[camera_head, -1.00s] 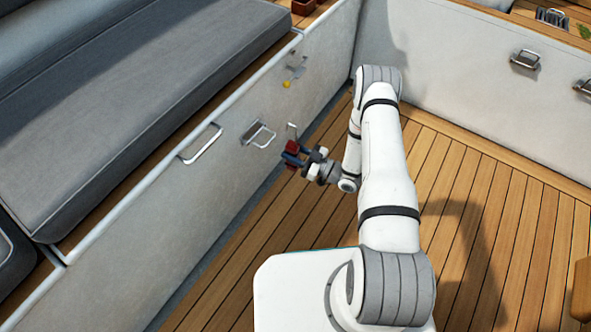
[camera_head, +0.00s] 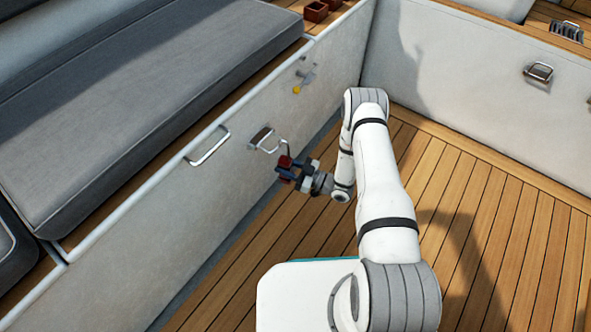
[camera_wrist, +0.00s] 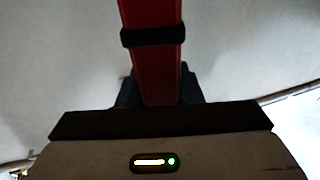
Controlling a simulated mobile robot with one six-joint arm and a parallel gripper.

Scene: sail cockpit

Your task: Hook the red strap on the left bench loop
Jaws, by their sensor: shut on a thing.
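My gripper (camera_head: 288,172) is shut on the red strap (camera_head: 284,162), close to the left bench's side wall. In the wrist view, the red strap (camera_wrist: 156,75) runs upward from the jaws, with a black band across it. A thin metal hook (camera_head: 286,147) stands up from the strap in the head view. A metal loop (camera_head: 263,139) on the bench wall is just left of the hook. Hook and loop look very close in the picture; I cannot tell whether they touch. The wrist view shows neither hook nor loop.
A longer metal handle (camera_head: 208,147) is on the same wall, further left. A bracket with a yellow knob (camera_head: 296,90) is further along. A grey cushion (camera_head: 150,100) lies on the bench. The wood floor (camera_head: 480,230) to the right is clear.

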